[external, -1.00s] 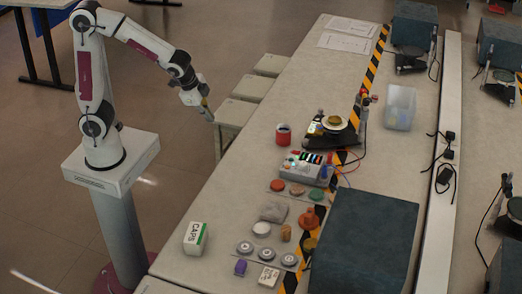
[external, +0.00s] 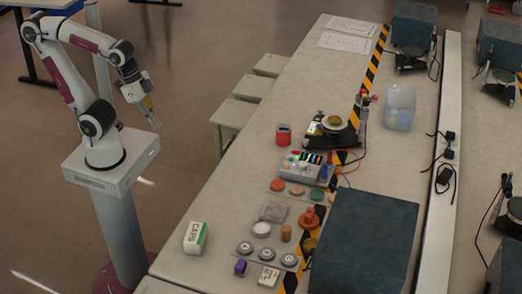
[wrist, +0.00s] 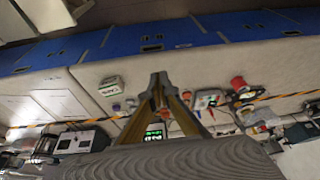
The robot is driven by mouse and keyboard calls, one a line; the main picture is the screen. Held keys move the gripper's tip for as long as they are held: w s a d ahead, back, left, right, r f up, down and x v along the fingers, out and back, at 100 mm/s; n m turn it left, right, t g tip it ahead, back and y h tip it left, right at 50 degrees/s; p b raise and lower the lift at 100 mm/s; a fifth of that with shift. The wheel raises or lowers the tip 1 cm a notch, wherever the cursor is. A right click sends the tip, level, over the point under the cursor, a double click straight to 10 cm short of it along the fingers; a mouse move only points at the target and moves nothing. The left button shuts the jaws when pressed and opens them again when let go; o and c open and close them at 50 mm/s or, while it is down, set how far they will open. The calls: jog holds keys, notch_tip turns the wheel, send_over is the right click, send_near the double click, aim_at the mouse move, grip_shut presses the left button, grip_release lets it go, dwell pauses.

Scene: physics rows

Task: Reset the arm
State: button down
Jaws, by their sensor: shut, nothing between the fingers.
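My arm stands on its white pedestal at the left of the external view, folded back with the elbow up. My gripper (external: 154,122) hangs above the floor between the pedestal and the long table (external: 225,200), clear of the table edge and pointing down. In the wrist view my gripper (wrist: 158,82) shows two yellowish fingers that meet at the tips, with nothing between them. The table with its objects shows beyond the fingers in that view.
The table holds a white and green box (external: 195,238), a red cup (external: 283,135), a grey device with buttons (external: 303,168), a large dark block (external: 365,245) and a clear bin (external: 400,107). Stools (external: 235,112) stand along its left edge. Open floor lies around my pedestal.

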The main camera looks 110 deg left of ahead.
jog(key=shift+m+t, duration=0.5)
jog(key=shift+t, duration=0.4)
jog(key=shift+s+d+r, duration=0.35)
jog(key=shift+d+r, duration=0.3)
jog(key=shift+r, duration=0.1)
jog(key=shift+s+d+r, duration=0.3)
jog(key=shift+d+r, duration=0.35)
jog(key=shift+r, duration=0.1)
dwell(1.0)
